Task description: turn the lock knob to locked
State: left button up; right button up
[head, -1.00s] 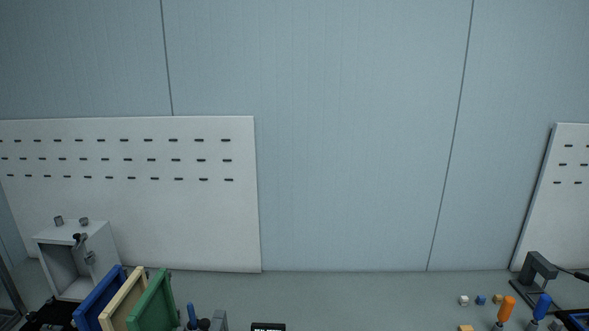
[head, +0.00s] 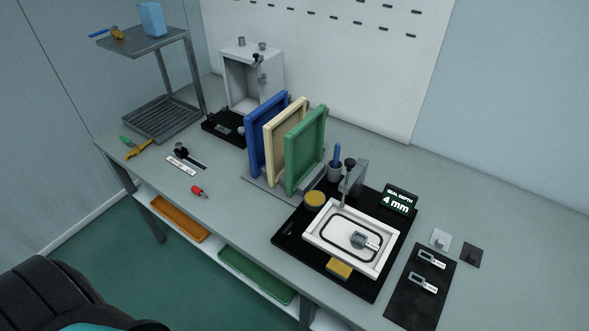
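A small grey-white cabinet (head: 279,70) stands at the back of the bench against the white panel, with its front open. A small dark knob (head: 258,57) is near its upper front edge, and a grey latch-like part (head: 262,78) is on its right front side. I cannot tell which part is the lock knob or how it is turned. Another black knob (head: 181,152) stands beside a slotted plate with a white label at the bench's left front. Neither gripper is in view.
Blue (head: 254,140), cream and green (head: 305,150) panels stand upright in a rack before the cabinet. A black mat holds a white frame (head: 320,235) and a small press. A two-level metal shelf (head: 150,46) is at the left.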

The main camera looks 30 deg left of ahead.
aim_at(287, 231)
jog(key=u, duration=0.9)
jog(key=k+l+u, duration=0.25)
jog(key=i, duration=0.05)
